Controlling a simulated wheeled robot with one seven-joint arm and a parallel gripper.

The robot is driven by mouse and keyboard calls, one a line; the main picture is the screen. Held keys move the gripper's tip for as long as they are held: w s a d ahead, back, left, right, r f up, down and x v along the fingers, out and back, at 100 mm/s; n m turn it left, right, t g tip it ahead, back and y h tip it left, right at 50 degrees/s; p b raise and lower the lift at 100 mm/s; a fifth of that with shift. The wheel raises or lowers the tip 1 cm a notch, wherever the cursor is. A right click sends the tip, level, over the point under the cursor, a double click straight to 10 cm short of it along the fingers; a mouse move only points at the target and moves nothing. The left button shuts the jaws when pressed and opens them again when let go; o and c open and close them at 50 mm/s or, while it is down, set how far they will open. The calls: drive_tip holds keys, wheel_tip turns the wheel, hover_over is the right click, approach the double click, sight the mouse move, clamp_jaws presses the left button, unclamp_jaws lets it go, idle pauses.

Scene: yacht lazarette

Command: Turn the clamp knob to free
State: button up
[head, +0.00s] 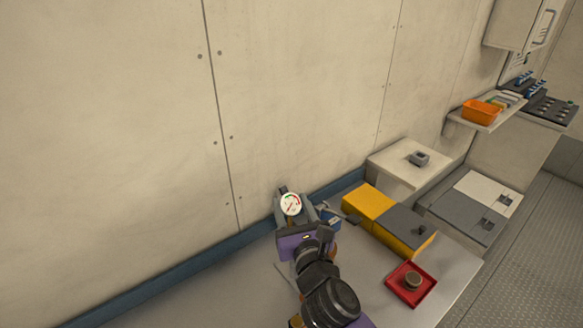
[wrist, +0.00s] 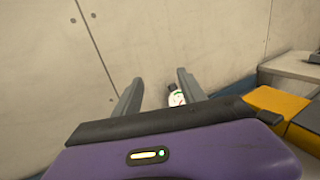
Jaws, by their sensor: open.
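My gripper (head: 293,211) is over the back of the bench, its fingers apart around the line of sight to a round white gauge (head: 291,204) with red and green marks. In the wrist view my gripper (wrist: 158,85) is open with nothing held, and the gauge (wrist: 177,98) shows beyond, near the right finger. A small dark part shows just above the gauge; I cannot tell whether it is the clamp knob. The gripper body and right finger hide much of what is below and around the gauge.
A yellow and grey box (head: 372,203) stands right of the gripper. A red tray (head: 398,292) with a round brown piece (head: 413,280) lies at the bench front. An orange bin (head: 480,112) sits on a far shelf. The panelled wall (head: 110,120) rises close behind.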

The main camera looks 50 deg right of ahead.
wheel_tip(320, 180, up, 9)
drive_tip(key=p, duration=0.1)
drive_tip(key=shift+p, duration=0.3)
drive_tip(key=shift+o, duration=0.3)
drive_tip(key=shift+f, duration=0.2)
